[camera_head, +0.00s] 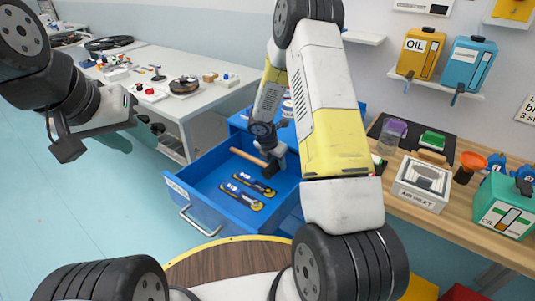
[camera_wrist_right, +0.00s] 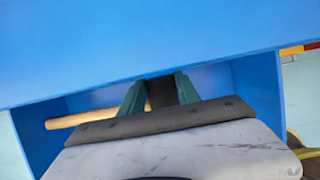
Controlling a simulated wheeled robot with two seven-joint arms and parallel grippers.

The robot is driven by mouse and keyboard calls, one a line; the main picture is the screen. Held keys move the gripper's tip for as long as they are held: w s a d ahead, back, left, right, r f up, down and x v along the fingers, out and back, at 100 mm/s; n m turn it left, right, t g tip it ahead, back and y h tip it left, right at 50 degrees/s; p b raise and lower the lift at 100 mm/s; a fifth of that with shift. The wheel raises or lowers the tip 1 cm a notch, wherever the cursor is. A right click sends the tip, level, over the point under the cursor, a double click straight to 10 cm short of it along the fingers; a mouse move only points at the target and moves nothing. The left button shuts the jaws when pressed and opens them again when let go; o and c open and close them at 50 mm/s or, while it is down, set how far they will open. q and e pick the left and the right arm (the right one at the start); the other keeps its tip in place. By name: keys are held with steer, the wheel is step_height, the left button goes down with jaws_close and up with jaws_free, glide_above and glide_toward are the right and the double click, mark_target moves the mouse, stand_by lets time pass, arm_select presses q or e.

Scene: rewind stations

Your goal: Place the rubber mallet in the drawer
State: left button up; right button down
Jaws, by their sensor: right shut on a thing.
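The rubber mallet has a wooden handle (camera_head: 248,157) and a dark head (camera_head: 269,171). It is in the open blue drawer (camera_head: 207,178), toward its back. My right gripper (camera_head: 277,158) reaches down into the drawer and is shut on the mallet's head. In the right wrist view the dark head (camera_wrist_right: 162,92) sits between the two green fingers, and the handle (camera_wrist_right: 90,118) sticks out to the left. Whether the mallet touches the drawer floor is unclear. My left gripper (camera_head: 70,145) is at the left, away from the drawer; its fingers are not clear.
Two dark tools with yellow parts (camera_head: 248,190) lie on the drawer floor in front of the mallet. A wooden bench (camera_head: 470,228) at the right holds an air inlet box (camera_head: 423,180) and a green case (camera_head: 503,207). A white table (camera_head: 200,102) stands at the back left.

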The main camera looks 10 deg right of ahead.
steer(key=shift+w+d, duration=0.2)
steer(key=shift+w, duration=0.35)
steer(key=shift+w+f, duration=0.1)
steer(key=shift+f, duration=1.7)
steer(key=shift+f, duration=0.1)
steer(key=c, duration=0.9)
jaws_free()
